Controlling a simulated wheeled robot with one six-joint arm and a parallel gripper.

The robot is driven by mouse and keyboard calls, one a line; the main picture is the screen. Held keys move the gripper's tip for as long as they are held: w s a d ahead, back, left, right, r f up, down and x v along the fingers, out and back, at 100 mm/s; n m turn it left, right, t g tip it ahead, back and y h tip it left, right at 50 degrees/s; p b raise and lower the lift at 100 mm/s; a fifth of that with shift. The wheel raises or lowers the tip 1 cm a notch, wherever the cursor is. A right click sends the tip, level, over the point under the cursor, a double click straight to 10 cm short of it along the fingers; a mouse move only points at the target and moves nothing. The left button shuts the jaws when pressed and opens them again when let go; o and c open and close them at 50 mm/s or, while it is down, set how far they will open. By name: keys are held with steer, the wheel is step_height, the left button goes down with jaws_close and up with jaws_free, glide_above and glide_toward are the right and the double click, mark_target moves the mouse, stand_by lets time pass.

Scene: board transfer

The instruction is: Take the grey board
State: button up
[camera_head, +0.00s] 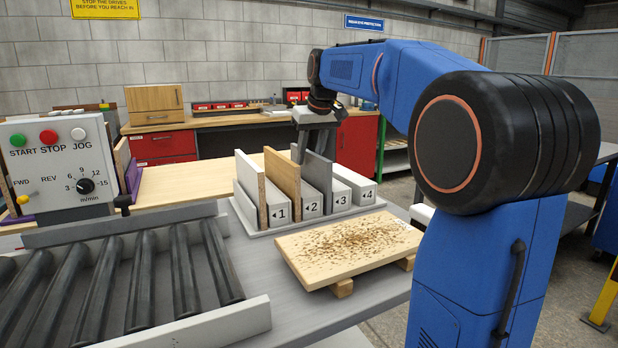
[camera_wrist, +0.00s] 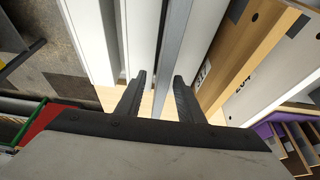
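The grey board (camera_head: 319,174) stands upright in a numbered rack (camera_head: 262,233), in the slot just left of the block marked 3. My gripper (camera_head: 315,140) is over the top of this board, pointing down. In the wrist view the grey board (camera_wrist: 174,45) shows as a thin edge running down between the two fingers of my gripper (camera_wrist: 160,90). The fingers are open, with a gap visible on each side of the board. The board's lower part is hidden by the rack blocks and the neighbouring board.
Two other boards stand left of it: a tan one (camera_head: 284,178) and a pale one (camera_head: 249,185). The slot left of block 4 looks empty. A chip-strewn wooden board (camera_head: 300,262) lies on supports in front. A roller conveyor (camera_head: 150,280) and control box (camera_head: 62,165) are left.

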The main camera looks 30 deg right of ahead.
mark_target(307, 163)
steer(key=x, duration=0.3)
steer(key=shift+w+a+f, duration=0.1)
steer(key=shift+a+f, duration=0.05)
steer(key=shift+f, duration=0.1)
steer(key=shift+c, duration=0.3)
jaws_close()
